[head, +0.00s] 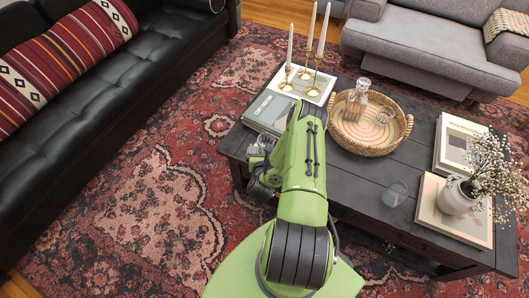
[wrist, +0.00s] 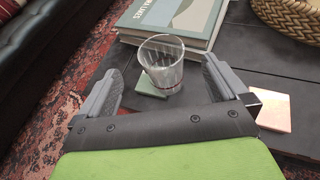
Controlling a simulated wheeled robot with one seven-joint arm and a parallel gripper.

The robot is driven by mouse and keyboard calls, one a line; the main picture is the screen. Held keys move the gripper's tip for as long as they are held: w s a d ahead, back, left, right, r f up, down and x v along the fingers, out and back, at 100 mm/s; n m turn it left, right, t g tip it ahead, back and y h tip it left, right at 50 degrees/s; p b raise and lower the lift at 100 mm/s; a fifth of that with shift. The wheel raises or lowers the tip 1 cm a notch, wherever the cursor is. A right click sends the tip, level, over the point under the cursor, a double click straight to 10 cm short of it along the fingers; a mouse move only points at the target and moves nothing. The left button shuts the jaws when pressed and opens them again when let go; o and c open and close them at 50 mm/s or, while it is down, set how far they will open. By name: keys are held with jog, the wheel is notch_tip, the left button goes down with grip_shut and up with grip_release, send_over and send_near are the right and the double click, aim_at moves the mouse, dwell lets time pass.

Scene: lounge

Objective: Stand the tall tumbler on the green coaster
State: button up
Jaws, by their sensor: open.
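A clear glass tumbler (wrist: 162,66) stands upright near the books in the wrist view. It also shows left of my arm in the head view (head: 266,141). The green coaster (wrist: 146,87) shows at the tumbler's base, which appears to rest on it; the exact seating is hard to tell through the glass. My gripper (wrist: 168,78) is open, with one finger on each side of the tumbler and visible gaps between. In the head view my arm hides the coaster and most of the gripper.
Large books (head: 268,110) lie close behind the tumbler, with brass candlesticks (head: 287,84) on books. A wicker tray (head: 351,141) holds a decanter (head: 357,98). Another glass (head: 395,193) stands farther right, near a vase (head: 457,196). A copper-coloured square (wrist: 270,110) lies beside the right finger.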

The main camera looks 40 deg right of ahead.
jog(key=w+a+r+n+t+y, duration=0.1)
jog(key=w+a+r+n+y, duration=0.25)
jog(key=r+n, duration=0.3)
jog(key=w+a+r+n+t+y, duration=0.2)
jog(key=w+a+r+n, duration=0.25)
jog(key=r+n, duration=0.2)
jog(key=a+r+n+g+y, duration=0.25)
jog(key=a+r+n, duration=0.55)
jog(key=r+n, duration=0.5)
jog(key=s+a+r+n+g+y, duration=0.1)
jog(key=s+a+r+n+g, duration=0.1)
jog(key=s+a+r+n, duration=0.7)
jog(key=s+r+n+g, duration=0.1)
jog(key=s+r+n, duration=0.1)
jog(key=s+n, duration=0.3)
jog(key=s+r+n+g+y, duration=0.1)
jog(key=s+n, duration=0.4)
jog(key=s, duration=0.7)
jog(key=shift+s+a+r+n, duration=0.25)
jog(key=shift+a+r, duration=0.2)
jog(key=shift+r, duration=0.45)
